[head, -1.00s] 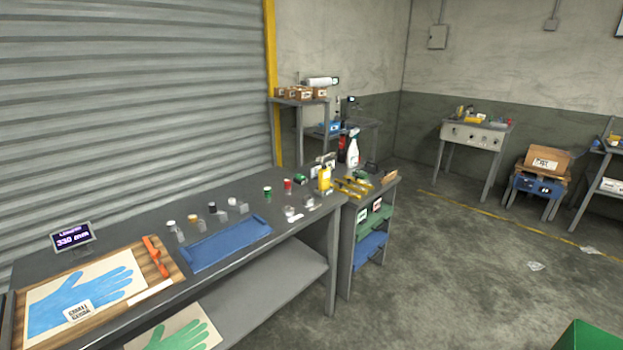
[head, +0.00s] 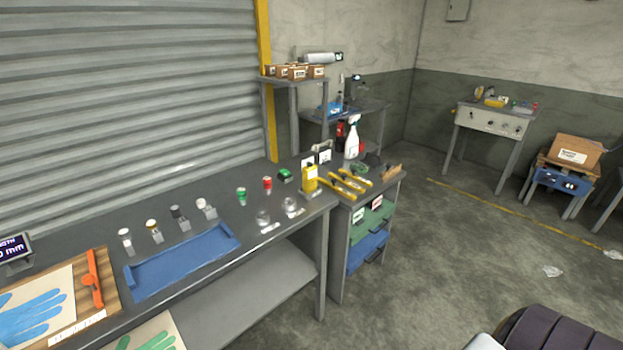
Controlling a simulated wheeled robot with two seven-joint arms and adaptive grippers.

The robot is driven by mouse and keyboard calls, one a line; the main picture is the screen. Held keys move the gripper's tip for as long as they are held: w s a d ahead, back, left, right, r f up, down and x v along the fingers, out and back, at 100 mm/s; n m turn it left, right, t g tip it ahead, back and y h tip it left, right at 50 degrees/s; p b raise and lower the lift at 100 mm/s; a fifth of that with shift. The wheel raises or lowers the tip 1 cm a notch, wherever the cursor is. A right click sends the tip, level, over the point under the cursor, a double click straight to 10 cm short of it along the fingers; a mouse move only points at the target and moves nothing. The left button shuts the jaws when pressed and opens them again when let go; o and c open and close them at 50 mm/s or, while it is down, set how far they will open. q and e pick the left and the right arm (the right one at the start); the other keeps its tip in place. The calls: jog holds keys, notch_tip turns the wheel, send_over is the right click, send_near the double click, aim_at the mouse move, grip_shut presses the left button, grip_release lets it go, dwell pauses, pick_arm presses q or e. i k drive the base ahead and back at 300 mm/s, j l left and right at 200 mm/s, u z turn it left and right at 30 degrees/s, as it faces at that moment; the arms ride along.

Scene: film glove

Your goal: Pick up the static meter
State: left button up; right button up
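A yellow upright object (head: 310,178) stands at the right end of the long grey bench. It may be the static meter, but at this size I cannot tell for sure. Beside it lie several yellow-handled tools (head: 345,183) on the adjoining drawer cabinet. A white spray bottle (head: 352,140) stands behind them. Neither of my grippers shows in the head view, and nothing is seen touching the yellow object.
A blue tray (head: 182,262) lies on the bench (head: 225,275), with several small bottles behind it. A glove board (head: 98,262) is at the left. The cabinet (head: 340,240) adjoins the bench. A dark ribbed shape fills the bottom right corner.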

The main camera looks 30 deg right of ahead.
aim_at(310, 171)
jog(key=l+u, duration=0.4)
jog(key=l, duration=2.8)
